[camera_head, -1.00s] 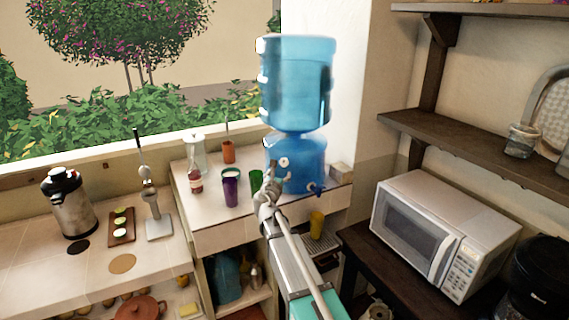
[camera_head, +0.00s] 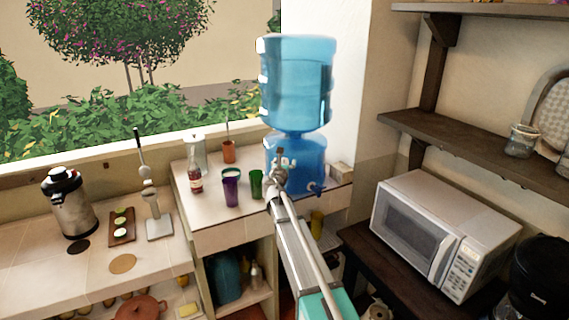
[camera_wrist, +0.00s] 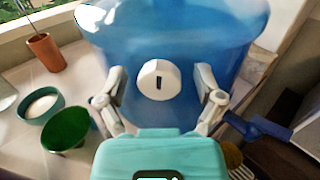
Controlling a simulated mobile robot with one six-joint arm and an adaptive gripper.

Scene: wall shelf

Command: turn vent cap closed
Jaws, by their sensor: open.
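The vent cap (camera_wrist: 158,80) is a round white knob with a dark slot mark that stands close to upright. It sits on the front of the blue water dispenser base (camera_wrist: 100,40), which also shows in the head view (camera_head: 312,150) under a large blue bottle (camera_head: 296,85). My gripper (camera_wrist: 160,92) is open, with one finger to each side of the cap and gaps between. I cannot tell how far the fingertips are from the dispenser's face. In the head view my gripper (camera_head: 279,165) is in front of the base and hides the cap.
A blue tap (camera_wrist: 258,127) sticks out at the right of the dispenser. A green cup (camera_wrist: 70,130), a teal bowl (camera_wrist: 40,105) and a terracotta pot (camera_wrist: 45,52) stand to the left. In the head view a purple cup (camera_head: 231,188) and a bottle (camera_head: 195,180) stand on the counter.

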